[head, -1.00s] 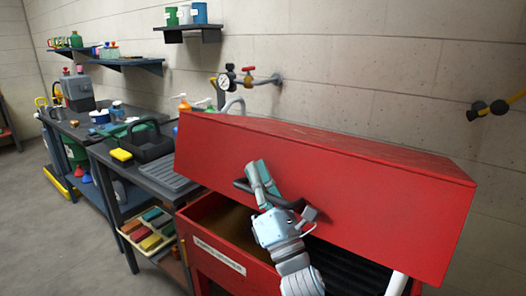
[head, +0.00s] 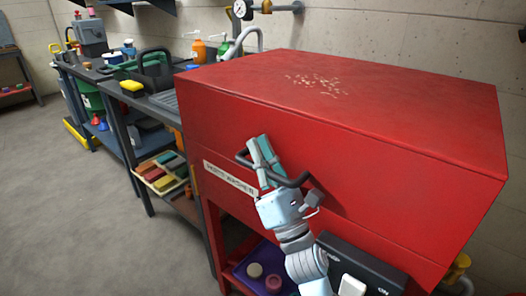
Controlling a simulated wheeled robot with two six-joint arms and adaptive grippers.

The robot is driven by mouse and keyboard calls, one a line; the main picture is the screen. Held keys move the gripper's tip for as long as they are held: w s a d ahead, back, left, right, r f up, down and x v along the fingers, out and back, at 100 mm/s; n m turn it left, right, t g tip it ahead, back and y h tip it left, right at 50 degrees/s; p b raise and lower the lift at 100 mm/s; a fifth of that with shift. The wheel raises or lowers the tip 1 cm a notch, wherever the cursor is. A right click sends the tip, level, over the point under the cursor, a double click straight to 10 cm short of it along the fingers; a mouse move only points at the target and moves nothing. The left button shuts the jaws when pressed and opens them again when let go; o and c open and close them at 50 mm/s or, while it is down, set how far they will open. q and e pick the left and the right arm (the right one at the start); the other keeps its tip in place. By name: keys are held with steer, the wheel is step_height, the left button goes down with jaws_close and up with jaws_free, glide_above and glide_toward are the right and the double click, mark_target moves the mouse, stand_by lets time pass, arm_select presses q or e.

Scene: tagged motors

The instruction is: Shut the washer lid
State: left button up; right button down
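The red washer (head: 222,213) stands in the middle and right of the head view. Its red lid (head: 400,95) is down over the tub, and no opening shows between them. The top of the lid has a worn, speckled patch. A dark bar handle (head: 296,182) sits on the lid's front face. My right gripper (head: 264,158) is at this handle, with its teal fingers at the handle's left part. The fingers look closed around the bar, though the contact is partly hidden. My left gripper is not in view.
A workbench with a black tool caddy (head: 143,70) and a yellow sponge (head: 131,86) stands left of the washer. Under the washer are a purple tray (head: 243,282) and a dark switch box (head: 362,262). The floor (head: 80,220) at left is clear.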

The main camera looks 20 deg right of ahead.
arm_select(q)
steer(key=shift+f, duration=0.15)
arm_select(e)
step_height(320, 180, down, 2)
steer(key=shift+w+a, duration=0.1)
steer(key=shift+w, duration=0.05)
steer(key=c, duration=1.9)
jaws_free()
steer(key=shift+s+a+r, duration=0.35)
steer(key=shift+s+a, duration=0.05)
steer(key=shift+a, duration=0.2)
steer(key=shift+w+d, duration=0.1)
steer(key=shift+d, duration=0.3)
steer(key=s+f, duration=0.2)
steer(key=shift+s+d+f+g, duration=0.2)
steer(key=shift+s+g, duration=0.1)
steer(key=shift+s, duration=0.1)
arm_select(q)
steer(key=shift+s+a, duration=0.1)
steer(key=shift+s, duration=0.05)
arm_select(e)
steer(key=s, duration=0.3)
steer(key=s+d, duration=0.1)
steer(key=s, duration=0.3)
steer(key=s+d, duration=0.1)
steer(key=s, duration=0.3)
steer(key=shift+s+r, duration=0.1)
steer(key=shift+r, duration=0.1)
